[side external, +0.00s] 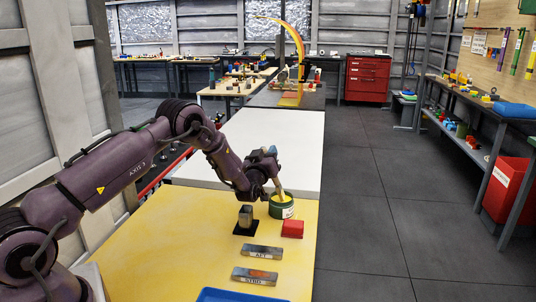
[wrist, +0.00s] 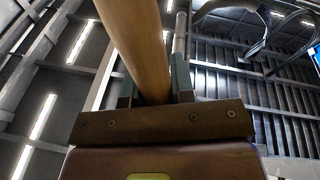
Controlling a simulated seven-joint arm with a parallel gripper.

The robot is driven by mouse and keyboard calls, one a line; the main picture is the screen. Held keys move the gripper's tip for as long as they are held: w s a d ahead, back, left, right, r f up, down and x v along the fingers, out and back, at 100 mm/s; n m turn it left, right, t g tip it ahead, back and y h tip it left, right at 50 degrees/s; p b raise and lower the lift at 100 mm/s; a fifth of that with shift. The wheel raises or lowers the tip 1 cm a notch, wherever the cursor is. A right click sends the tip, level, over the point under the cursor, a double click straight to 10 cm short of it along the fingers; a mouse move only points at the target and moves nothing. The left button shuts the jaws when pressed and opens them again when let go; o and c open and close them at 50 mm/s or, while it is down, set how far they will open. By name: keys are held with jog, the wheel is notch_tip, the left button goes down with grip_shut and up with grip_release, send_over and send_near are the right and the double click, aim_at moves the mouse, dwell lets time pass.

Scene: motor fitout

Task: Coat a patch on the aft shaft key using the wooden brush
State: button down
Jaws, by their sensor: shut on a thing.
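My gripper (side external: 276,181) is shut on the wooden brush (side external: 281,193), whose lower part reaches the top of a green tin (side external: 281,212). I cannot tell whether its bristles are inside the tin. In the wrist view, the brush's wooden handle (wrist: 138,42) stands between the two fingers of the gripper (wrist: 154,88); the bristles are not visible there. The aft key (side external: 263,252), a grey metal bar labelled AFT, lies on the yellow tabletop (side external: 190,250), in front of the tin and apart from the gripper.
A second labelled metal bar (side external: 255,276) lies in front of the aft key. A red block (side external: 292,229) sits just right of the tin's front. A metal piece on a black base (side external: 245,229) stands to its left. A blue tray (side external: 238,296) lies at the near edge.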

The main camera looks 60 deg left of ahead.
jog(key=shift+f, duration=0.2)
notch_tip(320, 180, up, 7)
dwell(0.7)
jog(key=shift+r, duration=0.1)
dwell(0.4)
